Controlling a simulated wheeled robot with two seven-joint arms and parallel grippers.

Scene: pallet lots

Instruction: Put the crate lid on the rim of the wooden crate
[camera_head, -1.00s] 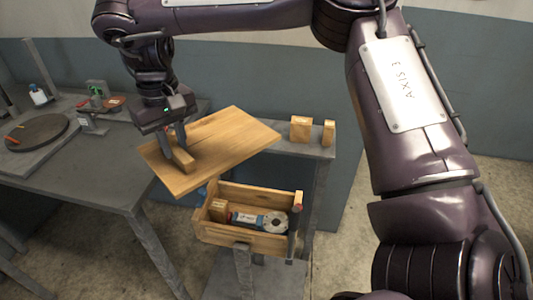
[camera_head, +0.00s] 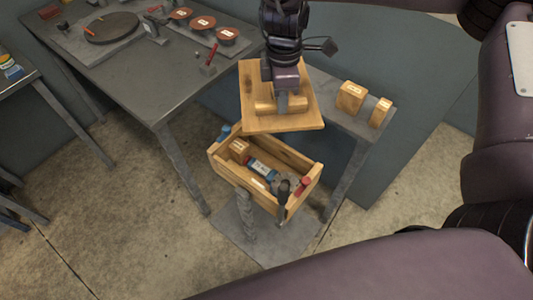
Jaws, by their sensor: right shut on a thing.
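The crate lid (camera_head: 254,78) is a flat square wooden board with a wooden bar handle (camera_head: 266,106) on top. My right gripper (camera_head: 285,101) is shut on this handle and holds the lid from above. The wooden crate (camera_head: 244,189) is below the lid, open at the top, on a grey stand. The lid overlaps the crate's far edge in the picture and hides part of it; the height between them is hard to judge. The crate holds a wooden block (camera_head: 239,147), a blue-and-white cylinder (camera_head: 261,170) and other items. My left gripper is not in view.
A red-handled tool (camera_head: 303,186) and a dark-handled tool (camera_head: 283,193) stand up at the crate's right end. Two wooden blocks sit on a grey shelf (camera_head: 333,113) behind right. A grey workbench (camera_head: 140,85) with plates and tools stands at left.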

